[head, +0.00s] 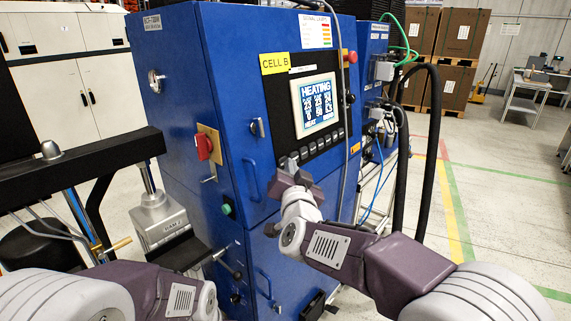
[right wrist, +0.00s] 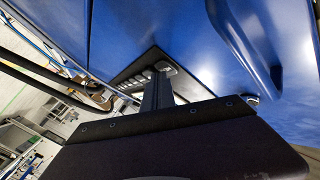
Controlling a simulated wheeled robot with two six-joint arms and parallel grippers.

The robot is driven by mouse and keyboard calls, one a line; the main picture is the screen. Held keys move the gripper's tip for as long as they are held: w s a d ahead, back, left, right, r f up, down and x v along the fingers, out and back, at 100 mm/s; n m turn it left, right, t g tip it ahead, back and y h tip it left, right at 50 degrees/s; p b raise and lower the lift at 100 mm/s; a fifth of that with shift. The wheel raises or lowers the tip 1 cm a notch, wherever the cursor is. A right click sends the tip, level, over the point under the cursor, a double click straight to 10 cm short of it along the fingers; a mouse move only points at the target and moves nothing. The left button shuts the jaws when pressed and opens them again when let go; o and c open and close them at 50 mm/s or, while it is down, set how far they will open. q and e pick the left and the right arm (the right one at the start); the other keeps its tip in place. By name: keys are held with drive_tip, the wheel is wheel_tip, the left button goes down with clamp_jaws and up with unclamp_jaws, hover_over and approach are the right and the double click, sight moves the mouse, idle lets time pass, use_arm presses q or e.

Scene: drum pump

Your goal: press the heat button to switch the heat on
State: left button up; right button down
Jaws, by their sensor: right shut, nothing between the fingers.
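The blue cabinet (head: 225,100) carries a black panel with a lit screen (head: 316,103). The screen has the heading "HEATING", rows of figures, and the word "HEAT" at its lower left. A row of small buttons (head: 322,143) runs below the screen. It also shows in the right wrist view (right wrist: 138,82). My right gripper (head: 290,164) is shut and empty, its tip at the left end of this row. In the right wrist view, the dark fingers (right wrist: 158,90) reach up to the row's end. They hide part of it, and I cannot tell whether they touch a button.
A red knob (head: 204,146) and a green button (head: 226,210) sit on the cabinet's left face. A grey clamp-like unit (head: 158,215) stands at left. Open floor (head: 500,190) lies at right.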

drive_tip(key=shift+s+d, duration=0.1)
drive_tip(key=shift+s+d+r+b, duration=0.1)
drive_tip(key=shift+s+d+b, duration=0.25)
drive_tip(key=shift+d, duration=0.2)
drive_tip(key=shift+d, duration=0.1)
drive_tip(key=shift+s+d+r+b, duration=0.3)
drive_tip(key=shift+s+d, duration=0.45)
drive_tip(key=shift+d, duration=0.2)
drive_tip(key=shift+s+d+r+b, duration=0.25)
drive_tip(key=shift+s+d, duration=0.5)
drive_tip(key=shift+d, duration=0.2)
